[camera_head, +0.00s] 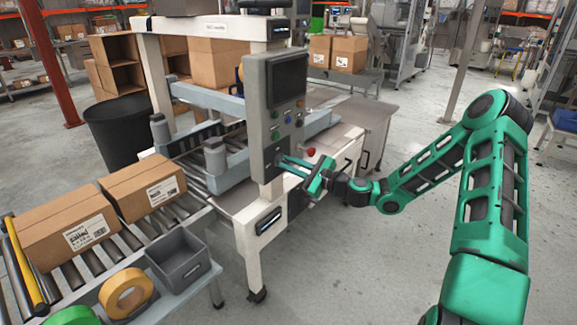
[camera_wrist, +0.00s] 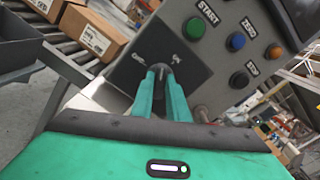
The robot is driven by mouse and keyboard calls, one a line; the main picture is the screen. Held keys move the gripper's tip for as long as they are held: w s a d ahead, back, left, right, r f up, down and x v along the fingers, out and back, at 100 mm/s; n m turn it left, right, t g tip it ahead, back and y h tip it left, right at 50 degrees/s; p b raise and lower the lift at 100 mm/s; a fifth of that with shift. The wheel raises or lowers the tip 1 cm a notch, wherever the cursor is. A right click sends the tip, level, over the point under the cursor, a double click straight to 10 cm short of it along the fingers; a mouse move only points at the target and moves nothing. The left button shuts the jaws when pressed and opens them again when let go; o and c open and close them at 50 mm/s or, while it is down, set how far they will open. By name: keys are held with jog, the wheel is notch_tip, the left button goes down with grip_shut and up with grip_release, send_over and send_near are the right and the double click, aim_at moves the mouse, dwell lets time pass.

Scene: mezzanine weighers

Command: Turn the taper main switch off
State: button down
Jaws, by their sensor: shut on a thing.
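The taper machine's control panel (camera_head: 274,105) is a grey upright box with a dark screen and several buttons. The main switch is a black knob (camera_wrist: 158,70) on a dark square plate (camera_wrist: 183,50) low on this panel. Small pale marks beside the knob are too blurred to read. My gripper (camera_wrist: 161,85) faces the plate, with its two green fingers shut on the knob from either side. In the head view my gripper (camera_head: 283,160) reaches the panel's lower part from the right, and the knob is hidden there.
Green START (camera_wrist: 195,28), blue ZERO (camera_wrist: 236,42) and dark STOP (camera_wrist: 239,79) buttons sit close to my fingers. A red knob (camera_head: 311,152) stands behind my gripper. Cardboard boxes (camera_head: 66,222) lie on the roller conveyor (camera_head: 125,240) at left. The floor at right is open.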

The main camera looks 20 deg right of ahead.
jog(key=n, duration=1.1)
jog(key=shift+s+f, duration=0.15)
jog(key=shift+f, duration=0.25)
jog(key=shift+f+n, duration=0.1)
jog(key=shift+n, duration=0.2)
jog(key=c, duration=1.7)
grip_release()
jog(key=v, duration=1)
jog(key=shift+s+d, duration=0.2)
jog(key=shift+s, duration=0.05)
